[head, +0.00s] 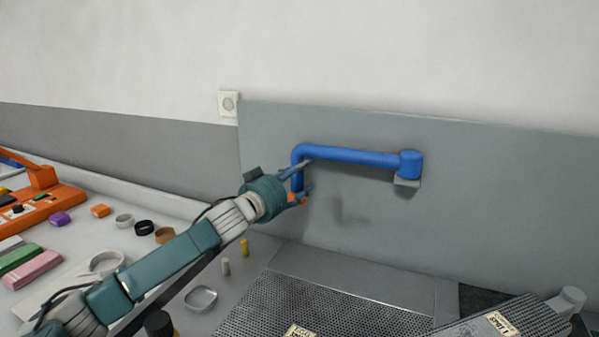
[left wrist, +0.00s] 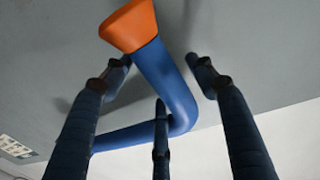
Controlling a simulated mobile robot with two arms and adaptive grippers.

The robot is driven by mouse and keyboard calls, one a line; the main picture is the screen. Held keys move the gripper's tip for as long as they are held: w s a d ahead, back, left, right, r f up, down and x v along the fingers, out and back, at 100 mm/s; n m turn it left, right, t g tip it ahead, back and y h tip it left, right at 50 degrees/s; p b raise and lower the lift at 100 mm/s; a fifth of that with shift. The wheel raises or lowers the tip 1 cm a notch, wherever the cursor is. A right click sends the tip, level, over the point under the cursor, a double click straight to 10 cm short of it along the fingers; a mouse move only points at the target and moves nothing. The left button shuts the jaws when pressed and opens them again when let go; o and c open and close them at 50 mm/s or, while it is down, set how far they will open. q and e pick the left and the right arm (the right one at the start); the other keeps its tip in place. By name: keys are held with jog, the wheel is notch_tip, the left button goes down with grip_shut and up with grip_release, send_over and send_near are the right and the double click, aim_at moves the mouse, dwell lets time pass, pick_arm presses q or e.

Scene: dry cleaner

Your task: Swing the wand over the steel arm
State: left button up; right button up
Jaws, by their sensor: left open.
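The wand is a blue pipe (head: 350,155) on a pivot at the grey wall panel. It runs left from the pivot and bends down to a short end with an orange tip (left wrist: 128,28). My left gripper (head: 305,177) is open at this down-turned end. In the left wrist view its dark fingers (left wrist: 160,95) stand spread around the blue pipe, with gaps visible at the sides. A narrow perforated steel arm (head: 505,322) with a label is at the bottom right, to the right of the wand's end. My right gripper is not in view.
A wide perforated steel board (head: 330,300) lies below the wand. A white wall plate (head: 228,103) is above left. The space below the pipe looks clear.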

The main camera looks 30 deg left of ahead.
pick_arm(q)
jog(key=shift+w, duration=0.15)
jog(key=shift+c, duration=0.5)
grip_shut()
jog(key=shift+d+f, duration=0.1)
